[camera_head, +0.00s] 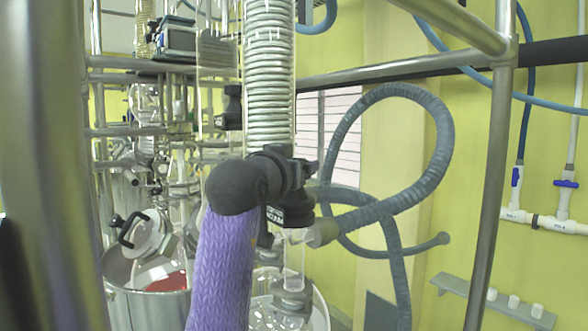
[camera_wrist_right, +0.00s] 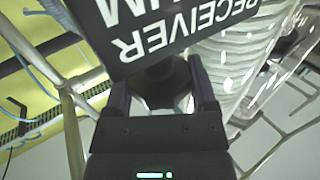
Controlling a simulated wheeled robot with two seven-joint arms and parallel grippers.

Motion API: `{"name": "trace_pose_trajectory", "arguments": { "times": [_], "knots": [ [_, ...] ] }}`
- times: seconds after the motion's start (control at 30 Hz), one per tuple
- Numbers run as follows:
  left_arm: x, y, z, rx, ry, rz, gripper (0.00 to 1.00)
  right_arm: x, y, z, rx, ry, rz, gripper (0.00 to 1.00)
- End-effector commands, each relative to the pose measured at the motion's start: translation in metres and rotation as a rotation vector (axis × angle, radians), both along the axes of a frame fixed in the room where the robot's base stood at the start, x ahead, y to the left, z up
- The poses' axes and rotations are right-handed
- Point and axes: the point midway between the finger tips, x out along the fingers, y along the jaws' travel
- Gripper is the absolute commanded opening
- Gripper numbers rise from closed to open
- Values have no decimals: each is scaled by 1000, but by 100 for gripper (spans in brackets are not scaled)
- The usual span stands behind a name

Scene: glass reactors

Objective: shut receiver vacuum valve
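The receiver vacuum valve is marked by a black label (camera_wrist_right: 165,30) with white lettering reading RECEIVER and part of VACUUM, upside down in the right wrist view. The label also shows in the head view (camera_head: 275,216). My right gripper (camera_wrist_right: 162,90) has its two fingers apart on either side of a dark valve part (camera_wrist_right: 160,78) below the label. I cannot tell whether they press on it. In the head view my right gripper (camera_head: 300,178) is at the valve, and my dark wrist hides much of the valve and its handle. My left gripper is not in view.
A glass column with a white coil (camera_head: 269,80) rises just behind the valve. A looped grey hose (camera_head: 437,150) runs at its right. Steel frame bars (camera_head: 492,180) stand right.

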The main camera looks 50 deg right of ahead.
Motion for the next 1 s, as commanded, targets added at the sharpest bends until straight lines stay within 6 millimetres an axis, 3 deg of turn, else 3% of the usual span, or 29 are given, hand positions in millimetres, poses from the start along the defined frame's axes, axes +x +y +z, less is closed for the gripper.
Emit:
{"name": "trace_pose_trajectory", "arguments": {
  "times": [0.03,0.2,0.33,0.73,1.0],
  "knots": [
    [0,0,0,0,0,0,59,0,0,0,0,0,0,55],
    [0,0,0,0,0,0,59,0,0,0,1,0,-1,21],
    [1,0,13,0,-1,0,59,1,0,3,4,7,-85,21],
    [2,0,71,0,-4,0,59,0,0,7,-2,8,-638,21],
    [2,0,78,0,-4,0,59,0,0,0,-1,0,-739,21]
  ]
}}
